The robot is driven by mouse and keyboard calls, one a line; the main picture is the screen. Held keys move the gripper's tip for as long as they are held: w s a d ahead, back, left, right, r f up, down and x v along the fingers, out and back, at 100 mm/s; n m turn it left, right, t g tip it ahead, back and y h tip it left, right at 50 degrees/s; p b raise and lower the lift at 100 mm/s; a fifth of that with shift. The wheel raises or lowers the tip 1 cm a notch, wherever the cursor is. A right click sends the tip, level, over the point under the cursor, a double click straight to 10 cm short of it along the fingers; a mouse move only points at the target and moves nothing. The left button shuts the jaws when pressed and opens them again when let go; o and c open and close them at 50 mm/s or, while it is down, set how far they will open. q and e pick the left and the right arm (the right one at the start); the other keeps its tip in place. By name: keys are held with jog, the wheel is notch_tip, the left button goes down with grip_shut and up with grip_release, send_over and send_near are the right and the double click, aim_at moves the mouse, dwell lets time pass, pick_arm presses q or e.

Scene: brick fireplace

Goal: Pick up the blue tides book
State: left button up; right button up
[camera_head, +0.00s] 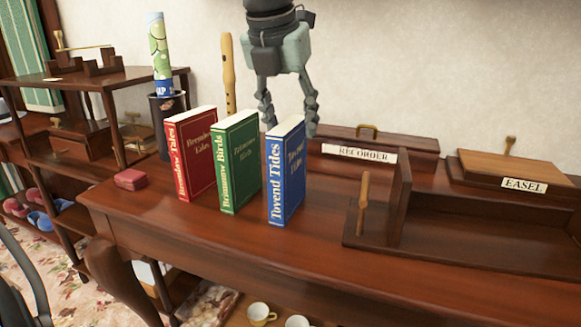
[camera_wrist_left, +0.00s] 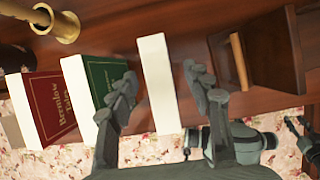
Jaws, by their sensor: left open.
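My left gripper (camera_head: 290,112) is open and points down from above, one finger on each side of the blue book's top. In the left wrist view, the white page edge of the blue book (camera_wrist_left: 158,85) lies between the two open fingers (camera_wrist_left: 163,88). I cannot tell whether either finger touches it.
A recorder (camera_head: 228,75) stands behind the books. A recorder case (camera_head: 365,145) and easel box (camera_head: 515,172) lie at the back right. A wooden stand with an upright panel (camera_head: 398,195) is right of the blue book. The table front (camera_head: 270,245) is clear.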

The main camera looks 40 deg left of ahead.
aim_at(292, 148)
pick_arm(q)
jog(key=x, duration=0.2)
jog(key=s+x, duration=0.1)
jog(key=x, duration=0.1)
jog(key=shift+w+f, duration=0.1)
jog(key=shift+f, duration=0.45)
jog(key=shift+w+f, duration=0.2)
jog(key=shift+f, duration=0.1)
jog(key=shift+f+b, duration=0.2)
jog(key=shift+b, duration=0.4)
grip_shut()
dwell(0.3)
